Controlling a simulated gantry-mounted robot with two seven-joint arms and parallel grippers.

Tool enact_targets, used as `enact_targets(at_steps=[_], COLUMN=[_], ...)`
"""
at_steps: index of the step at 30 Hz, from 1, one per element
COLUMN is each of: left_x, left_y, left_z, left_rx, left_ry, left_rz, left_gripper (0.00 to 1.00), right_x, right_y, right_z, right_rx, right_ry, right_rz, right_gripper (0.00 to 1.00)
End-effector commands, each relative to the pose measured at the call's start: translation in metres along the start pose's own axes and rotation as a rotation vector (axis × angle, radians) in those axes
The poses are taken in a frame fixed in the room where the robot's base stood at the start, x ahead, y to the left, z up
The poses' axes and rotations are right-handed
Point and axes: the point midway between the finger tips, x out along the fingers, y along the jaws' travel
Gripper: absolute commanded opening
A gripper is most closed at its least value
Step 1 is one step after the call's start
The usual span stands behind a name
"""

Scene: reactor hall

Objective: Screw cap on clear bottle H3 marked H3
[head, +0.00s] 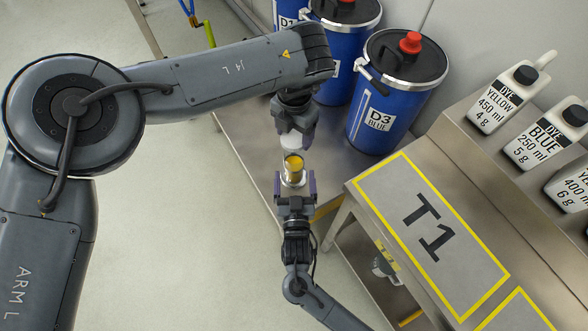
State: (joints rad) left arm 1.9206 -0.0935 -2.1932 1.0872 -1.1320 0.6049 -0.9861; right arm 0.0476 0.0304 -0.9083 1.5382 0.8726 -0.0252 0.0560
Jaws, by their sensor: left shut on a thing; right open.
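My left gripper (294,136) comes down from above and is shut on a white cap (292,143). A small clear bottle (293,164) with yellow contents stands just below the cap in the picture. I cannot read any H3 marking on it. The cap appears close to the bottle's mouth, but I cannot tell whether they touch. My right gripper (295,181) reaches up from below and is open, with its two fingers on either side of the bottle's lower part. The fingers and palm hide part of the bottle's base.
Blue drums stand behind, including one labelled D3 BLUE (385,95) with a red knob. The grey table marked T1 (425,222) is at right. White dye bottles, such as DYE YELLOW (497,104), stand on a shelf at upper right. Open floor lies left.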

Motion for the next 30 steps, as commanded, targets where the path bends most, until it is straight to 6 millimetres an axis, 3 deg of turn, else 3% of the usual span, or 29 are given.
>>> enact_targets(at_steps=[6, 15, 30], left_x=[0.000, 0.000, 0.000], left_y=[0.000, 0.000, 0.000], left_z=[0.000, 0.000, 0.000], left_rx=[0.000, 0.000, 0.000], left_ry=[0.000, 0.000, 0.000], left_rz=[0.000, 0.000, 0.000], left_gripper=[0.41, 0.41, 0.41], right_x=[0.037, 0.070, 0.078], right_y=[0.000, 0.000, 0.000], right_z=[-0.001, -0.001, 0.000], right_rx=[0.000, 0.002, 0.002], right_ry=[0.002, -0.001, -0.002], right_rz=[0.000, 0.000, 0.000], right_gripper=[0.89, 0.89, 0.87])
